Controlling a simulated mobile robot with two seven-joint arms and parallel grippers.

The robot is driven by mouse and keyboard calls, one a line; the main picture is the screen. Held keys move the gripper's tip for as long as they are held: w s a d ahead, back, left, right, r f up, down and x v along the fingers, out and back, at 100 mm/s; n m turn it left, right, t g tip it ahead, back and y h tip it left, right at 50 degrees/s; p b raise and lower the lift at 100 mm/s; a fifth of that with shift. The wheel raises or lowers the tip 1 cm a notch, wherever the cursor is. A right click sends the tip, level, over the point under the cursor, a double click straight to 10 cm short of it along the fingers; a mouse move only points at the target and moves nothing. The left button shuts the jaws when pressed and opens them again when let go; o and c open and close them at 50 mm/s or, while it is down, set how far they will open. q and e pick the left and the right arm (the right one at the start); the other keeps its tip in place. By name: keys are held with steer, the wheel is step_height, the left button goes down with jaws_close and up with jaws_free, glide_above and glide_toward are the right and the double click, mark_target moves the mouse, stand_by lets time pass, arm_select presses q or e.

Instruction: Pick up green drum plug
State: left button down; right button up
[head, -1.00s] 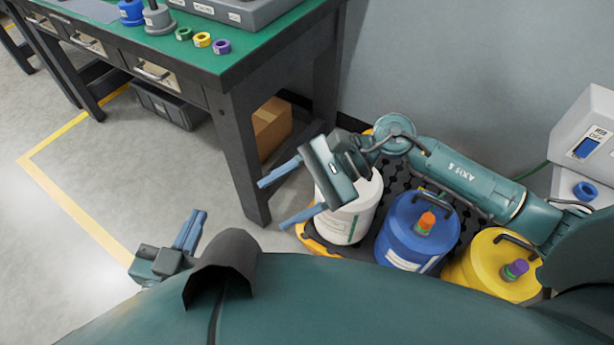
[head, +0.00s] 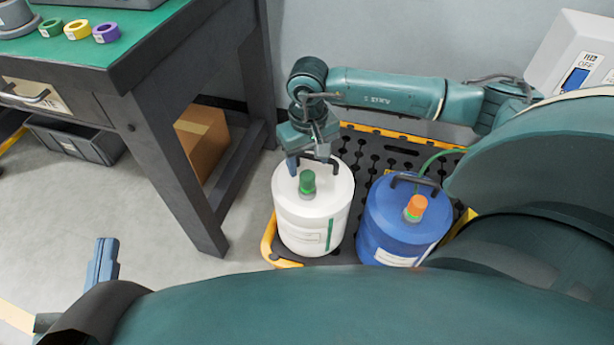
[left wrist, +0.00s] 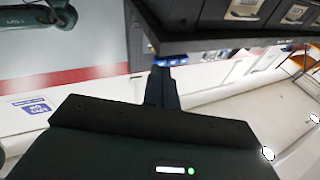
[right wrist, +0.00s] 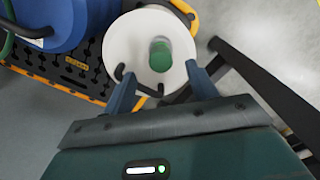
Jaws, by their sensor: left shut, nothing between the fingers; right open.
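The green drum plug (head: 307,182) stands upright in the top of the white drum (head: 312,222), beside that drum's dark handle. It also shows in the right wrist view (right wrist: 160,54), ahead of the fingers. My right gripper (head: 304,167) is just behind the plug, low over the white drum's far edge. In the right wrist view its two blue fingers (right wrist: 157,82) are spread apart, with nothing between the tips. My left gripper (head: 104,262) is shut and empty at the lower left, far from the drums. Its closed fingers (left wrist: 161,88) show in the left wrist view.
A blue drum (head: 402,225) with an orange plug (head: 416,206) stands right of the white drum on a black pallet with yellow edging (head: 268,240). A workbench (head: 120,75) with coloured rings stands at the left, its leg near the white drum. Floor between is clear.

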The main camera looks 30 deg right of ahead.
step_height(320, 180, down, 5)
steer(key=shift+w+r+b, duration=0.1)
steer(key=shift+r+b, duration=0.05)
steer(key=shift+b, duration=0.95)
steer(key=shift+f, duration=0.55)
steer(key=shift+r, duration=0.1)
steer(key=c, duration=0.8)
arm_select(q)
steer(key=shift+w+d+r+h, duration=0.1)
steer(key=shift+w+r+h, duration=0.1)
steer(key=shift+r+h, duration=0.25)
arm_select(e)
steer(key=c, duration=0.3)
